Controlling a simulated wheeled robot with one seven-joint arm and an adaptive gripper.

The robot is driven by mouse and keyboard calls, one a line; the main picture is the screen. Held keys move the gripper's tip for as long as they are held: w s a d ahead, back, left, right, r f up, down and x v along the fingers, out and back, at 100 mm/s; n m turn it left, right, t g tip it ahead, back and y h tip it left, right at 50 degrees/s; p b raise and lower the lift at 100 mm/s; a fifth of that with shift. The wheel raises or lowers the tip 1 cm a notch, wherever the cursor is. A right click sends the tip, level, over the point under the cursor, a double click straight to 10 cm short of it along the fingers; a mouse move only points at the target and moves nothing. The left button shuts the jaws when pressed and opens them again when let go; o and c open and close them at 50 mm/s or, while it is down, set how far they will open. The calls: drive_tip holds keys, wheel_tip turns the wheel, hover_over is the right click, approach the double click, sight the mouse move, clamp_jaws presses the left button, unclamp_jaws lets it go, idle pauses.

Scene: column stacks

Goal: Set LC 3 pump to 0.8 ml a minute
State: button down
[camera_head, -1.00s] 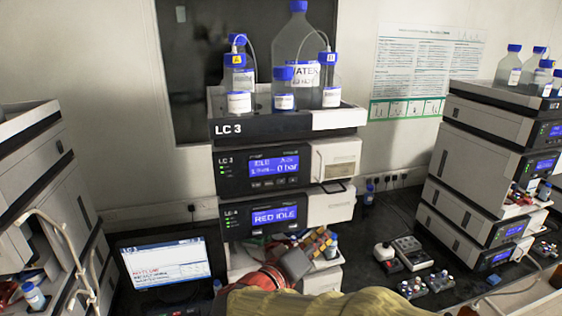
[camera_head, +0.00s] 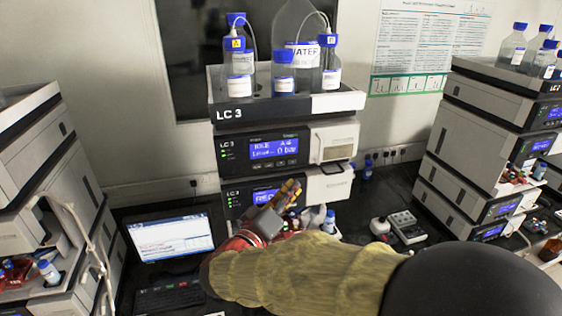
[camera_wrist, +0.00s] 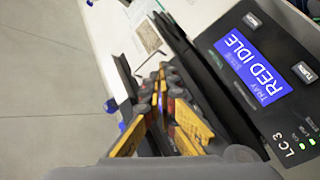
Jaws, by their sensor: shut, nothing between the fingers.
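The LC 3 pump module (camera_head: 262,150) is the upper dark front panel in the middle stack. Its blue screen (camera_head: 273,148) shows an idle line and 0 bar, with a row of small buttons (camera_head: 274,164) below. The autosampler module below it has a blue screen reading RED IDLE in the wrist view (camera_wrist: 255,65). My gripper (camera_head: 292,188) is shut and empty, in front of the autosampler and below the pump. It partly covers the autosampler screen. In the wrist view my yellow and black fingers (camera_wrist: 165,115) lie left of that panel.
A tray of bottles (camera_head: 288,105) tops the stack. A laptop (camera_head: 170,240) stands at lower left. Another stack stands on each side. A small device (camera_head: 408,228) sits on the bench to the right. My arm crosses the lower right.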

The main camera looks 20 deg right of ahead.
sight(281, 163)
drive_tip(key=w, duration=0.6)
drive_tip(key=shift+w, duration=0.25)
drive_tip(key=shift+w+f+b, duration=0.1)
drive_tip(key=shift+w+b, duration=0.1)
drive_tip(key=shift+b, duration=0.6)
idle(0.7)
drive_tip(key=shift+w, duration=0.2)
drive_tip(key=shift+w+b, duration=0.4)
drive_tip(key=shift+b, duration=0.45)
idle(0.6)
drive_tip(key=shift+s, duration=0.1)
idle(0.3)
drive_tip(key=shift+s+b, duration=0.75)
drive_tip(key=shift+b, duration=0.15)
